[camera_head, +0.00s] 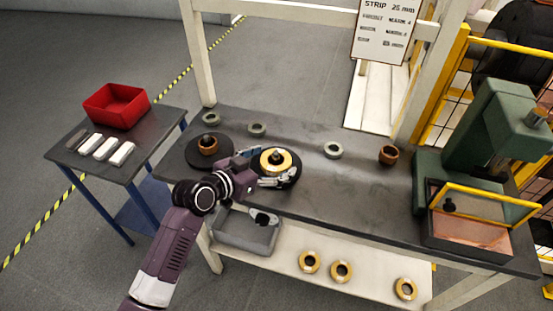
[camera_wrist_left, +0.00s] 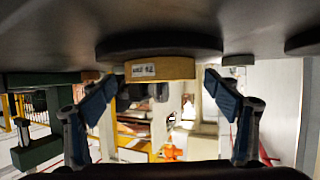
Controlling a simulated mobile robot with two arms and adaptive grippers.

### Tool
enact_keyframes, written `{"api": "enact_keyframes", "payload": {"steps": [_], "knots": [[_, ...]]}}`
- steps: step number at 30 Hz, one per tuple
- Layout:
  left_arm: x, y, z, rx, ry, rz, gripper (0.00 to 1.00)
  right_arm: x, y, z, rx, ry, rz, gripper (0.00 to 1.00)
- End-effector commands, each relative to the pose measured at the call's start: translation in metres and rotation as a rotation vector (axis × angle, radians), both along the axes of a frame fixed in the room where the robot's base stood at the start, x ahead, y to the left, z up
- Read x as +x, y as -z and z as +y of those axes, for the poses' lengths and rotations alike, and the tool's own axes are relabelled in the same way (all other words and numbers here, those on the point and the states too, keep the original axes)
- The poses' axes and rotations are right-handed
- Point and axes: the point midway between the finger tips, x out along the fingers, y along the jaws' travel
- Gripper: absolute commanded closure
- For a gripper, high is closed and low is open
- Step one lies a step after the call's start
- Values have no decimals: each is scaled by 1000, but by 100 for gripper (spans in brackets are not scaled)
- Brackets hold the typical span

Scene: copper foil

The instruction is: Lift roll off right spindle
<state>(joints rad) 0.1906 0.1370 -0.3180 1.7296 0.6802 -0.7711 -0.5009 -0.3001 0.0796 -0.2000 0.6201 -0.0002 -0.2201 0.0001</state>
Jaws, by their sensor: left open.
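The right spindle holds a yellow-gold roll (camera_head: 276,161) on a dark round base at the middle of the bench. A dark spindle tip shows through its centre. In the left wrist view, the roll (camera_wrist_left: 160,68) bears a small white label and sits under a dark disc, as that view is upside down. My left gripper (camera_head: 265,167) is open, its fingers on either side of the roll. In the left wrist view, clear gaps show between the roll and both fingers (camera_wrist_left: 160,82). My right gripper is not in view.
Several loose rings, including a grey one (camera_head: 333,150), lie on the bench (camera_head: 345,190). A green press (camera_head: 490,140) stands at right. A grey bin (camera_head: 245,236) and gold rolls (camera_head: 341,271) lie below. A red bin (camera_head: 117,105) is far left.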

Motion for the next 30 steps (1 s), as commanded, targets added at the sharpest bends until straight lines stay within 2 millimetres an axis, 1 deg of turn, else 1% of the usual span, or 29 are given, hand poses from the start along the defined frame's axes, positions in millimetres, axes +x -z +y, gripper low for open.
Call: {"api": "enact_keyframes", "payload": {"steps": [1, 6, 14, 26, 27, 30], "knots": [[5, 1, -3, 0, -1, 0, 18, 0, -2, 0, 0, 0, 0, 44], [13, 7, -10, 1, -1, -1, 18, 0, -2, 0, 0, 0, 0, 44], [14, 8, -11, 2, 0, -1, 19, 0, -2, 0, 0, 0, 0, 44], [14, 8, -11, 2, -1, 0, 63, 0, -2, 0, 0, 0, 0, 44], [14, 8, -10, 1, -1, -1, 65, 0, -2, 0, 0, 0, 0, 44], [14, 8, -10, 1, -1, -1, 65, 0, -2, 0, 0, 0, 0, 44]]}}
